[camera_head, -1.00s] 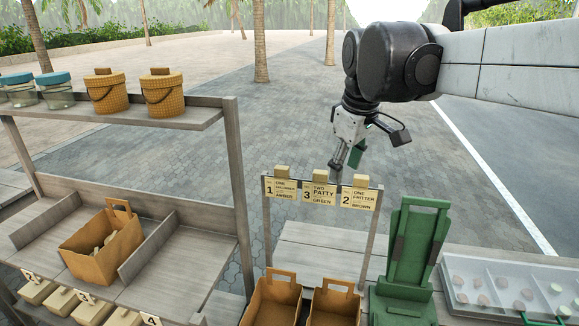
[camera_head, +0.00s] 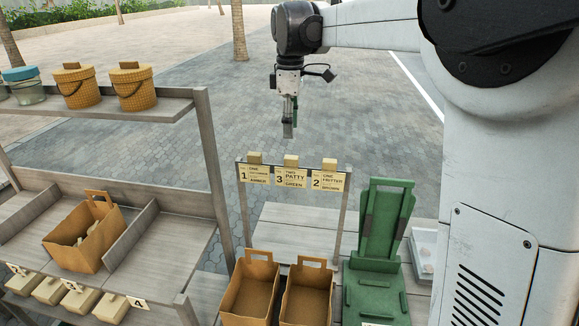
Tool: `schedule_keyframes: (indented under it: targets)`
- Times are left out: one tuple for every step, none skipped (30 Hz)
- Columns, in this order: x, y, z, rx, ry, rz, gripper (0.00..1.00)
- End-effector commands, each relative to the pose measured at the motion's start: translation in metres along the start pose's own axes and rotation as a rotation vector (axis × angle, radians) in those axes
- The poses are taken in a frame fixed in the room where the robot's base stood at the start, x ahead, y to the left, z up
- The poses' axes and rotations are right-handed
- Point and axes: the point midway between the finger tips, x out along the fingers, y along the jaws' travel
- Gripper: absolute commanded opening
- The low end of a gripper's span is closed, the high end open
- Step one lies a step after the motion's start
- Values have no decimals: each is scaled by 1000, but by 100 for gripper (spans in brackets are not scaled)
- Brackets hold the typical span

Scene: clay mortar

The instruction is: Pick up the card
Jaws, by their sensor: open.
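Three cards hang from a rail at the middle of the view. Each has a small tan block on top. Which one the task means cannot be told from the picture. My gripper (camera_head: 288,131) points down above and behind the rail, close over the middle card in the picture but apart from it. It is open and holds nothing that I can see. The fingers look small and partly overlap.
Two open cardboard boxes (camera_head: 249,290) stand below the cards, with a green stand (camera_head: 378,262) to their right. A wooden shelf (camera_head: 214,160) with woven buckets (camera_head: 133,92) rises at left. Open pavement lies behind.

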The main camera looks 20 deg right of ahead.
Motion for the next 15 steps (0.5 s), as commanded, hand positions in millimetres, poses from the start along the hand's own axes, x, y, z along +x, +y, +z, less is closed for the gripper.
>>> schedule_keyframes:
  targets:
    - [9, 0, 0, 0, 0, 0, 41]
    - [14, 0, 0, 1, 0, 0, 41]
    - [21, 0, 0, 1, 0, 0, 41]
    - [26, 0, 0, 1, 0, 0, 41]
    - [31, 0, 0, 1, 0, 0, 41]
    - [36, 1, 0, 1, 0, 0, 41]
    - [39, 0, 0, 1, 0, 1, 41]
    - [42, 0, 0, 1, 0, 1, 41]
    - [45, 0, 0, 1, 0, 1, 41]
    - [46, 0, 0, 1, 0, 1, 41]
    - [48, 0, 0, 1, 0, 1, 41]
    - [49, 0, 0, 1, 0, 1, 41]
    - [50, 0, 0, 1, 0, 1, 41]
    - [52, 0, 0, 1, 0, 1, 41]
    - [55, 1, 1, 1, 0, 1, 41]
